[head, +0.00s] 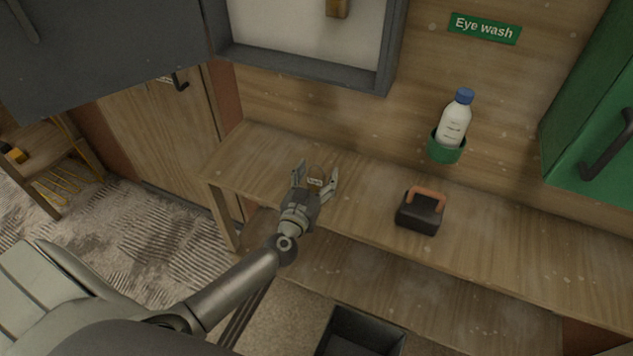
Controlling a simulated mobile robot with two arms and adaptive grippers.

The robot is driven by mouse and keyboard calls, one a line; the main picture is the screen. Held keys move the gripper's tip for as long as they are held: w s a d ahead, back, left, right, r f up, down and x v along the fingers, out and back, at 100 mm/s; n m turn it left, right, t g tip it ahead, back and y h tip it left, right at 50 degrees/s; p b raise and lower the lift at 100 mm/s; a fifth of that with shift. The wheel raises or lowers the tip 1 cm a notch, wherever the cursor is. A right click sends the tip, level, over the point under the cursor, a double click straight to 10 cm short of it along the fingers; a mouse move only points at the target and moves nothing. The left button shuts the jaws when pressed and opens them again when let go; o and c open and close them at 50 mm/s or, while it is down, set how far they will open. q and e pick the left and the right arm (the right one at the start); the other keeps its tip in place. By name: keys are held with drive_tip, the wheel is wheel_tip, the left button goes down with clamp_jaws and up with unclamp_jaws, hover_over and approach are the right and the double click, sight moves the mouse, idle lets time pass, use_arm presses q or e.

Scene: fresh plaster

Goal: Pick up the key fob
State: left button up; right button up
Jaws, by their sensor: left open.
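The key fob (315,182) is a small brownish item with a pale label, on or just above the left part of the wooden shelf (365,215). My left gripper (317,177) is open, with its fingers on either side of the fob. The gripper's palm hides part of the fob's near side, and I cannot tell whether a finger touches it. My right gripper is not in view.
A black box-like thing with an orange handle (420,211) stands on the shelf to the right. An eye wash bottle (455,120) sits in a green wall holder. A grey-framed cabinet (305,66) hangs above. A dark open bin (362,333) is below.

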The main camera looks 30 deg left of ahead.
use_arm(q)
drive_tip(key=c, duration=1.1)
drive_tip(key=shift+r, duration=0.1)
